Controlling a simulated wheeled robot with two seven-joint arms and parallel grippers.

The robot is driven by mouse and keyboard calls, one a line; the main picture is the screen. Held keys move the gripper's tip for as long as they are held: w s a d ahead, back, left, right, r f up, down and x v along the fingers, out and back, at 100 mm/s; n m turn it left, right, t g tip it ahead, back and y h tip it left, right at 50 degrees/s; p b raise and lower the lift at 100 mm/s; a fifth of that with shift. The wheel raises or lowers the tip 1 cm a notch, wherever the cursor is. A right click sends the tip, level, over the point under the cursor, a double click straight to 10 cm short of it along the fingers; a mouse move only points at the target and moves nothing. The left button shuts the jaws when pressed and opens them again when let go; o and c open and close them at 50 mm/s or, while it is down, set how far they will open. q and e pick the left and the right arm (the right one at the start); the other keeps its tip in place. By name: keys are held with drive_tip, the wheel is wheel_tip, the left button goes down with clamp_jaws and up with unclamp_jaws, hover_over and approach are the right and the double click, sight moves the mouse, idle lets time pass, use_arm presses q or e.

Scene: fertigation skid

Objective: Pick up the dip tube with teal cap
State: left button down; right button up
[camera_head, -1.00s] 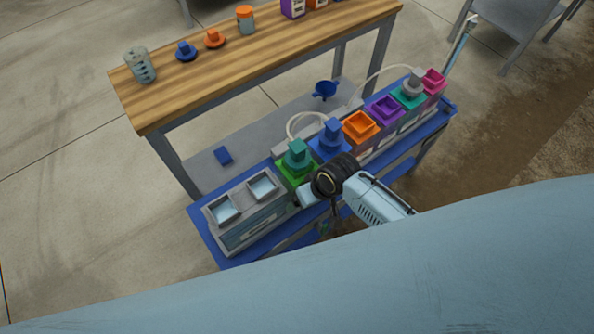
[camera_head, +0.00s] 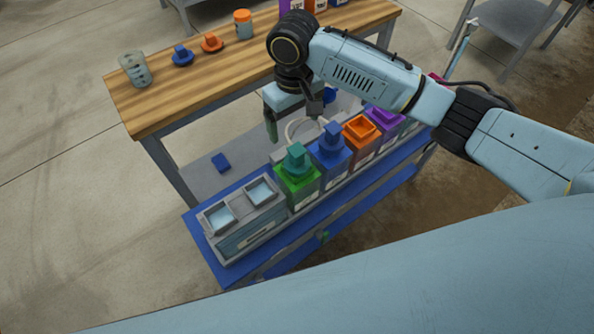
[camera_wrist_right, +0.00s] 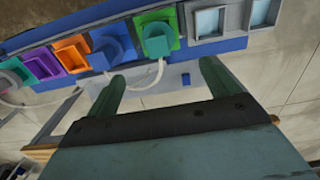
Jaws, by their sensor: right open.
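The teal cap (camera_head: 296,159) of the dip tube sits in the square opening of a green container (camera_head: 299,186) on the blue-topped bench. In the right wrist view the teal cap (camera_wrist_right: 157,42) is upper middle, beyond the fingertips. A white hose (camera_wrist_right: 150,80) shows near it; any tube below the cap is hidden. My right gripper (camera_head: 292,122) is open and empty, pointing down above and behind the caps. Its two fingers (camera_wrist_right: 162,80) are well apart and do not visibly touch the cap. My left gripper is not in view.
A blue container (camera_head: 330,172) with a blue cap stands right beside the green one. Open orange (camera_head: 361,131) and purple (camera_head: 386,119) containers follow. A grey double-basin unit (camera_head: 243,230) is on the left. A wooden table (camera_head: 200,88) stands behind.

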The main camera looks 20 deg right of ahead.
sight(297, 149)
wheel_tip(297, 149, down, 6)
drive_tip(key=shift+f+b, duration=0.1)
drive_tip(key=shift+b, duration=0.75)
drive_tip(key=shift+f, duration=1)
drive_tip(key=f, duration=0.1)
drive_tip(key=f+b, duration=0.2)
drive_tip(key=shift+s+d+f, duration=0.25)
drive_tip(key=shift+f, duration=0.7)
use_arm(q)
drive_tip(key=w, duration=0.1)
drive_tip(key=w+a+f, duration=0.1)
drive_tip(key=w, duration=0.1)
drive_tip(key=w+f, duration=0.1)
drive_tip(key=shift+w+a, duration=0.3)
use_arm(e)
drive_tip(key=c, duration=1.4)
